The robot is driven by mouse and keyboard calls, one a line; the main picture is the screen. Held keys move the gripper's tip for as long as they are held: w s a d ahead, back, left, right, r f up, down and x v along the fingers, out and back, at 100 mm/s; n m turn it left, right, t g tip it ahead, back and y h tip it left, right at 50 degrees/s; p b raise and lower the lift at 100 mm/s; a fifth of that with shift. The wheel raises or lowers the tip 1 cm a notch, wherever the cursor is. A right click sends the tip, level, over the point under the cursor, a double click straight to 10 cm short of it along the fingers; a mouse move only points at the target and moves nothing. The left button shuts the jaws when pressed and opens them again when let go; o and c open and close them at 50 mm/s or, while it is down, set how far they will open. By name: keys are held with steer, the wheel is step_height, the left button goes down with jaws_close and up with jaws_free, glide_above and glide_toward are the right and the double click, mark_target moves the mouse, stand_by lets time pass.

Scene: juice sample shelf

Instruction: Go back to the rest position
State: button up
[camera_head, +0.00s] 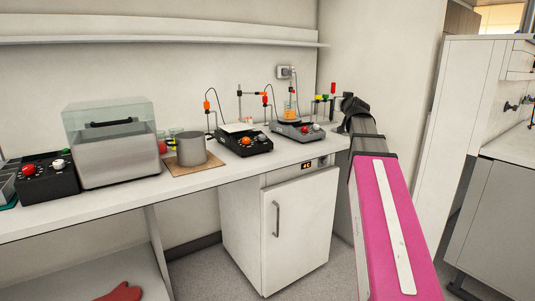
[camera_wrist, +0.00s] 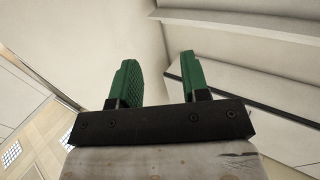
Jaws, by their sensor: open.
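My gripper (camera_wrist: 160,80) shows in the wrist view with its two green fingers apart and nothing between them. Behind the fingers are only pale wall and shelf surfaces. In the head view my pink arm reaches up from the lower right toward the right end of the bench, and the fingers are not clearly visible there. An orange-filled beaker (camera_head: 290,110) stands on the right hotplate stirrer (camera_head: 297,132). A second stirrer (camera_head: 245,143) with an orange knob stands to its left.
The white bench (camera_head: 215,177) carries a metal pot (camera_head: 191,150) on a brown board, a clear-lidded bath (camera_head: 112,150) and a black box with a red knob (camera_head: 45,180). A wall shelf (camera_head: 160,40) runs above. A white cabinet (camera_head: 298,225) stands below. A red mitt (camera_head: 120,292) lies low left.

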steer(key=s+a+f+g, duration=0.2)
steer(key=a+f+g, duration=0.1)
steer(key=f, duration=0.7)
steer(key=s+a+f+g+y, duration=0.1)
steer(key=s+a+f+g, duration=0.1)
steer(key=f, duration=0.9)
steer(key=s+a+f+g, duration=0.2)
steer(key=a+f+g, duration=0.1)
steer(key=f, duration=0.7)
steer(key=s+a+f+g, duration=0.2)
steer(key=s+f+g, duration=0.3)
steer(key=s+f, duration=0.6)
steer(key=s+a+f+g+h, duration=0.1)
steer(key=s+f+g, duration=0.4)
steer(key=s+f, duration=0.6)
step_height(320, 180, down, 4)
steer(key=shift+s+a+r, duration=0.2)
steer(key=shift+s+a, duration=0.15)
steer(key=shift+a, duration=0.05)
